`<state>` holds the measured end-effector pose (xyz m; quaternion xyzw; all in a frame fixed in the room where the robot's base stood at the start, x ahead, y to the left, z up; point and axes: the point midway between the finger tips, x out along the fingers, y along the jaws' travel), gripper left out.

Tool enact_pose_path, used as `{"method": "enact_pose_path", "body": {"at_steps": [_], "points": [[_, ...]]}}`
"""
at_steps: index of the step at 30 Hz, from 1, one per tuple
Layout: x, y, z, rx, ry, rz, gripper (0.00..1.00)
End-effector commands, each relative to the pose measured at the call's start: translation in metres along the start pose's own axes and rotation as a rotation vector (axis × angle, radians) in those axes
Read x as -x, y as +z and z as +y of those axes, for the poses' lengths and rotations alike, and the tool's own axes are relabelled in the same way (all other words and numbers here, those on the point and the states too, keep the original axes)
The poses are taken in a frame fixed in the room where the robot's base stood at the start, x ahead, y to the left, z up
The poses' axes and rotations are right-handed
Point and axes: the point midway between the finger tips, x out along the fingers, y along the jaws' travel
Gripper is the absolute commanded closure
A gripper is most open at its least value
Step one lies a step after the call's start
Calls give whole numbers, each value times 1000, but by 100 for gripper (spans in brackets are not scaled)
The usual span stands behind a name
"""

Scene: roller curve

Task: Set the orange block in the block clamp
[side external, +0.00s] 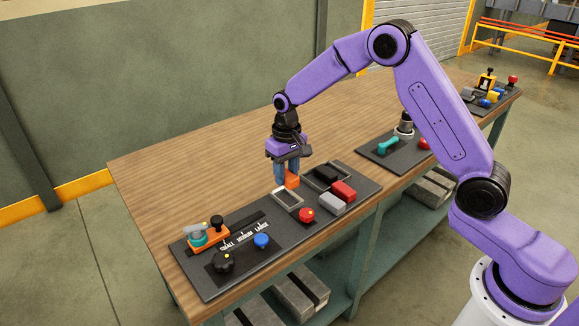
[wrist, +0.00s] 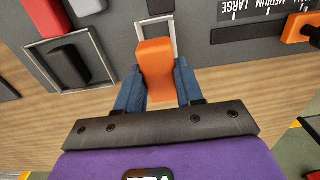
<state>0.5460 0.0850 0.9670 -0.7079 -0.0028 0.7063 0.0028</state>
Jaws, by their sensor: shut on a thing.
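My gripper (side external: 286,172) is shut on the orange block (side external: 292,181), holding it between its two blue fingers. In the wrist view the orange block (wrist: 155,62) stands out past the fingertips. The block is close to an empty light-rimmed rectangular frame (side external: 287,198) on the dark panel. In the wrist view this frame (wrist: 140,38) shows behind the block, which hides part of it. I cannot tell whether the block touches it. No label shows which fixture is the block clamp; an orange fixture (side external: 208,240) with a black knob stands at the panel's left end.
A second frame (wrist: 103,48) holds a black block (wrist: 74,66). Red (side external: 343,191) and grey (side external: 332,204) blocks, a red button (side external: 306,215), a blue button (side external: 261,241) and a black knob (side external: 223,262) crowd the panel. The wooden table (side external: 190,170) behind is clear.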

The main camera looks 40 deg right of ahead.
Motion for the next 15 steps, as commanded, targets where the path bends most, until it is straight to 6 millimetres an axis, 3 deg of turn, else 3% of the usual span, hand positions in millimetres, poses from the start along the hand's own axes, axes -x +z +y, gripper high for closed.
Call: {"method": "enact_pose_path", "body": {"at_steps": [15], "points": [[-43, 1, 1, -1, 0, -2, 94]]}}
